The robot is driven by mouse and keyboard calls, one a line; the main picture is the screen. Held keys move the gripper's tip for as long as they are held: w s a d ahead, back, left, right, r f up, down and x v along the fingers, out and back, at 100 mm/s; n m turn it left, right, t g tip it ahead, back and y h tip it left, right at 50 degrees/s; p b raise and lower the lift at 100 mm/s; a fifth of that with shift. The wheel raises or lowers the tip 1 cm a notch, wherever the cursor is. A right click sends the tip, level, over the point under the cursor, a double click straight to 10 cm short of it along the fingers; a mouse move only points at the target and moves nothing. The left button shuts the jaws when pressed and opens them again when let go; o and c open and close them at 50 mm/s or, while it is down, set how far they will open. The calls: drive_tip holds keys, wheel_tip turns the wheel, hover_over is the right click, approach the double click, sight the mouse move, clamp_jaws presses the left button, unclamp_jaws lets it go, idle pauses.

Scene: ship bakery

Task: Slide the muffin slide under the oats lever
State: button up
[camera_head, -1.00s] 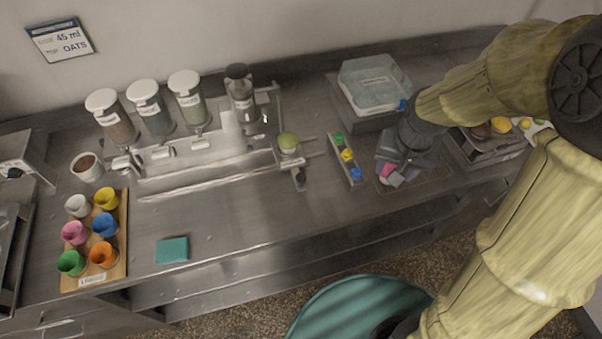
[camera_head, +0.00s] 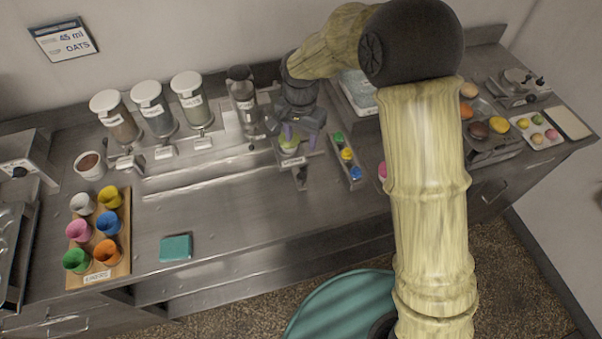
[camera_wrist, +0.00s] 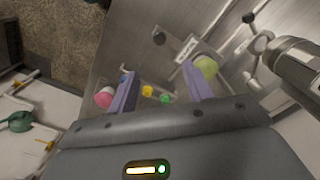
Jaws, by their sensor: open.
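The muffin slide (camera_head: 292,162) is a small labelled carriage at the right end of the steel rail. A knob sticks out at its front. In the wrist view its label plate (camera_wrist: 187,48), black knob (camera_wrist: 158,38) and green muffin cup (camera_wrist: 206,67) show. My gripper (camera_head: 298,137) is open above the slide, its purple fingers apart. In the wrist view the green cup lies beyond the right fingertip; I cannot tell whether they touch. Dispensers with levers stand behind the rail; I cannot read which holds oats. A wall sign (camera_head: 63,38) reads 45 ml, OATS.
The rail (camera_head: 205,178) left of the slide is clear. A block with coloured buttons (camera_head: 346,156) stands close to the right. A wooden board (camera_head: 123,262) with coloured cups and a teal cloth (camera_head: 176,248) lie left. Trays of baked goods stand far right.

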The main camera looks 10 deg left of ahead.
sight(301, 176)
wheel_tip(301, 176, down, 17)
drive_tip(key=p, duration=0.5)
drive_tip(key=shift+w+d, duration=0.1)
clamp_jaws()
